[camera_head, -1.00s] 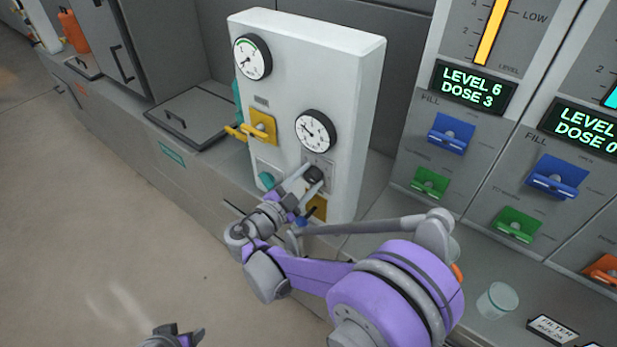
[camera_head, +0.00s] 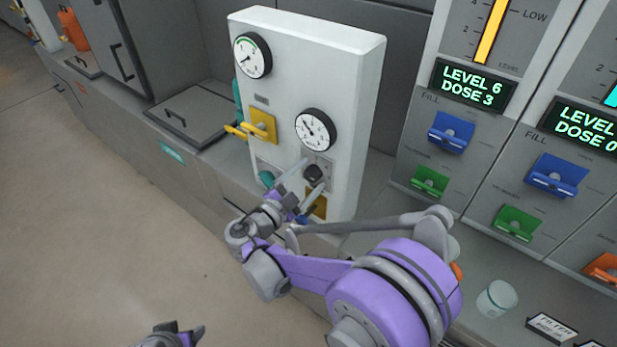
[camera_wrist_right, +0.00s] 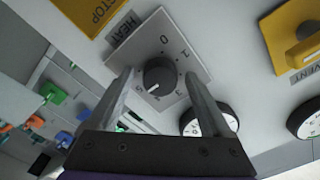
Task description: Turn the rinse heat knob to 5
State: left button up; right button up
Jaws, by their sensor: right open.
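The rinse heat knob (camera_head: 314,173) is a dark round knob on the white panel, below the lower gauge. In the right wrist view the knob (camera_wrist_right: 159,75) sits on a grey plate marked HEAT with a numbered dial. Its white pointer line points down-left, towards the 5 mark or just beside it. My right gripper (camera_head: 306,177) is open, with one finger on each side of the knob. Gaps show between the fingers and the knob in the wrist view. My left gripper (camera_head: 178,335) is partly visible at the bottom edge, away from the panel; its opening is unclear.
A yellow lever (camera_head: 262,126) and two gauges (camera_head: 315,130) are on the same panel. A yellow plate (camera_head: 317,206) is just below the knob. Blue levers (camera_head: 451,132) and green levers (camera_head: 430,182) are to the right. A glass jar (camera_head: 497,299) stands at lower right.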

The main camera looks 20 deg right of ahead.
jog(key=b+v, duration=0.1)
jog(key=v, duration=0.9)
jog(key=shift+s+a, duration=0.3)
jog(key=s+d+f+n+g+y, duration=0.3)
jog(key=d+n, duration=0.2)
jog(key=d, duration=0.1)
jog(key=s+d+f+n+g+y, duration=0.2)
jog(key=s+d+f+n, duration=0.15)
jog(key=d, duration=0.35)
jog(key=s+f+n+y, duration=0.2)
jog(key=s+n+y, duration=0.2)
jog(key=s, duration=0.3)
jog(key=s+a+f+n+y, duration=0.1)
jog(key=s+f+n+y, duration=0.1)
jog(key=s+n+y, duration=0.3)
jog(key=shift+s+a+n+g, duration=0.3)
jog(key=shift+s+n, duration=0.6)
jog(key=shift+n, duration=0.05)
